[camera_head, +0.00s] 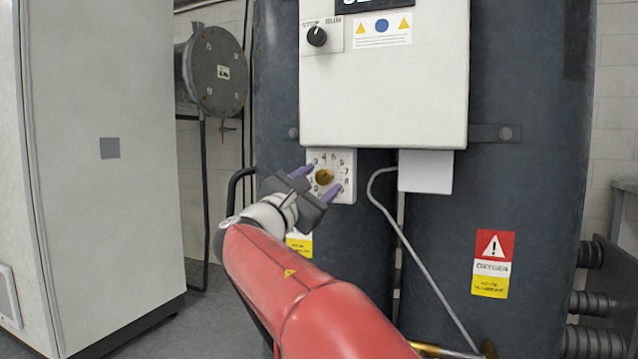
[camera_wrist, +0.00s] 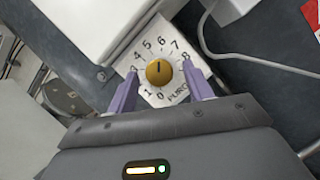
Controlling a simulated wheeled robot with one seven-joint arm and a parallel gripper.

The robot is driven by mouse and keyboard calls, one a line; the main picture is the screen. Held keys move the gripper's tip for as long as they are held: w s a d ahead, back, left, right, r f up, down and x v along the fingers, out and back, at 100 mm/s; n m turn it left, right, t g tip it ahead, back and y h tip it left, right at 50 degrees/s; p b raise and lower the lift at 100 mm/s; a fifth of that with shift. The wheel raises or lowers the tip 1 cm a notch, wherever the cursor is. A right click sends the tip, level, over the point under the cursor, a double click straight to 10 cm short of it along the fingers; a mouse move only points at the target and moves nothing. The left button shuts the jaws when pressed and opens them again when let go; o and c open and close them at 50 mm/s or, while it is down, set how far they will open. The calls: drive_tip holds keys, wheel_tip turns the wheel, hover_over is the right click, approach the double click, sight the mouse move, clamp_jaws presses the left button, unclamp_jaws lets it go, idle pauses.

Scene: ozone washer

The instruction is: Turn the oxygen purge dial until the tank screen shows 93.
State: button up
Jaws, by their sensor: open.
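The oxygen purge dial is a brass knob (camera_head: 324,176) on a white numbered plate (camera_head: 345,190), below the white control box. In the wrist view the knob (camera_wrist: 158,73) has a dark pointer mark aimed up, around 5 to 6. My gripper (camera_head: 316,182) is open in front of the plate. In the wrist view its purple fingers (camera_wrist: 160,72) stand on either side of the knob, with gaps to it. They cover parts of the number ring. A dark screen (camera_head: 388,3) is cut off at the top edge of the head view, so its reading cannot be told.
The white control box (camera_head: 385,105) overhangs just above the dial and carries a black stop/run switch (camera_head: 317,37). A white block (camera_head: 426,171) and a bent grey tube (camera_head: 400,235) are to the right. A tall white cabinet (camera_head: 100,150) stands at left.

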drive_tip(key=b+v, duration=0.1)
drive_tip(key=v, duration=0.6)
drive_tip(key=s+d+f+m+g+y, duration=0.2)
drive_tip(key=s+d+f+m+g, duration=0.4)
drive_tip(key=d, duration=0.5)
drive_tip(key=s+d+f+m+g+y, duration=0.1)
drive_tip(key=s+d+f+m+g, duration=0.15)
drive_tip(key=d+f, duration=0.75)
drive_tip(key=s+d+f+m+g+y+p, duration=0.1)
drive_tip(key=s+f+m+g+y, duration=0.3)
drive_tip(key=s+f+m+y, duration=0.4)
drive_tip(key=s+f+m+p, duration=0.1)
drive_tip(key=s+f+m, duration=0.5)
drive_tip(key=s, duration=0.6)
wheel_tip(320, 180, down, 3)
drive_tip(key=shift+s+d+r+y, duration=0.15)
drive_tip(key=shift+s+r+y, duration=0.05)
drive_tip(key=shift+s+y, duration=0.1)
idle(2.7)
